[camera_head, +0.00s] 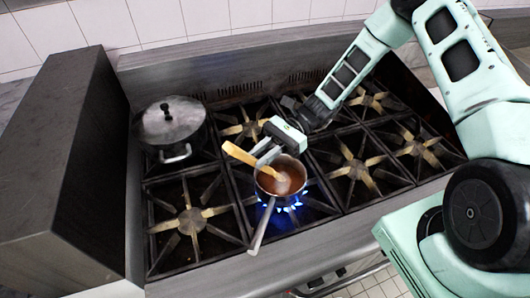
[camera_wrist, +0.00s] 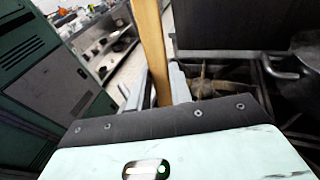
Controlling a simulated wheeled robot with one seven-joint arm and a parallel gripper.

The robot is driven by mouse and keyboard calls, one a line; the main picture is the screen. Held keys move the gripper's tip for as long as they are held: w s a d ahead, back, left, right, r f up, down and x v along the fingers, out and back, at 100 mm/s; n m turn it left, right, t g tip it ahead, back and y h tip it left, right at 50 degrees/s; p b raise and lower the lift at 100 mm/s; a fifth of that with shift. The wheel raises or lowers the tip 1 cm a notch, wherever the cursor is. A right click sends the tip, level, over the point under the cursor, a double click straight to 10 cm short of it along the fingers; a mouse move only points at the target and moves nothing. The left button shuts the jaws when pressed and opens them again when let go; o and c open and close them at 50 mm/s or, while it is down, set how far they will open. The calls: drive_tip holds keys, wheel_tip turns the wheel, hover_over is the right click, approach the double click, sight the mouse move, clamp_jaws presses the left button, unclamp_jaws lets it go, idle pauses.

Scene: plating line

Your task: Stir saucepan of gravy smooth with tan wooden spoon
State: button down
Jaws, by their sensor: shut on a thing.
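The saucepan (camera_head: 260,197) stands on a lit burner with blue flame, its handle pointing toward the front edge of the stove. Brown gravy (camera_head: 291,178) fills its lower part, with a paler patch at the spoon's end. The tan wooden spoon (camera_head: 237,153) leans into the pan, its lower end in the gravy and its handle rising to the upper left. My gripper (camera_head: 268,157) is shut on the spoon's handle just above the pan rim. In the wrist view the spoon handle (camera_wrist: 152,50) stands between the fingers (camera_wrist: 164,88). The spoon's bowl is hidden in the gravy.
A lidded pot (camera_head: 171,128) stands on the rear left burner; part of it shows in the wrist view (camera_wrist: 300,75). A tall dark box (camera_head: 70,150) stands left of the stove (camera_head: 330,222). Several other burners are bare.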

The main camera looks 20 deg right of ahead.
sight(244, 152)
drive_tip(key=shift+s+a+r+p, duration=0.2)
drive_tip(key=shift+a+r+p, duration=0.35)
drive_tip(key=shift+r, duration=0.3)
drive_tip(key=shift+s+a+r+p, duration=0.2)
drive_tip(key=shift+a+r+p, duration=0.4)
drive_tip(key=shift+r, duration=0.3)
drive_tip(key=shift+s+a+r+p, duration=0.2)
drive_tip(key=shift+a+r+p, duration=0.2)
drive_tip(key=shift+r+p, duration=0.35)
drive_tip(key=shift+r, duration=0.1)
wheel_tip(244, 152, up, 2)
drive_tip(key=shift+r+p, duration=0.25)
drive_tip(key=shift+p, duration=0.7)
drive_tip(key=shift+r+b, duration=0.3)
drive_tip(key=shift+r, duration=0.45)
